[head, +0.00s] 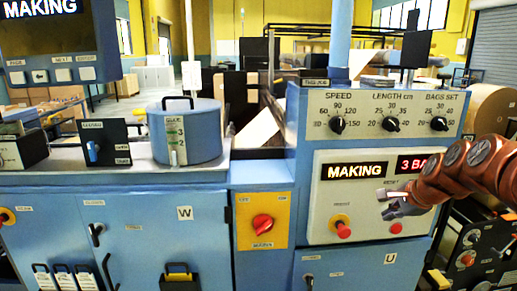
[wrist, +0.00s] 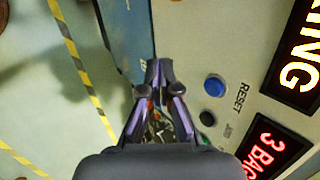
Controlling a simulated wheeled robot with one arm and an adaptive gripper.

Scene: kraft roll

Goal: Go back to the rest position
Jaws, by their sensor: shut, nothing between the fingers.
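My gripper (head: 385,204) reaches in from the right on my red-brown arm (head: 455,168), in front of the cream control panel (head: 320,205). In the wrist view its fingertips (wrist: 158,68) are together with nothing between them. A blue button (wrist: 214,84) and a dark button (wrist: 209,117) sit right of the fingers, near the RESET label. I cannot tell whether the fingertips touch the panel. The display (head: 354,171) reads MAKING. The red display (head: 412,165) is partly hidden by my arm.
A red mushroom button (head: 342,229) and a red button (head: 396,228) are below my gripper. Three knobs, including the speed knob (head: 337,125), are above. A red rotary switch (head: 262,222) is to the left. A dark machine (head: 475,250) stands at lower right.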

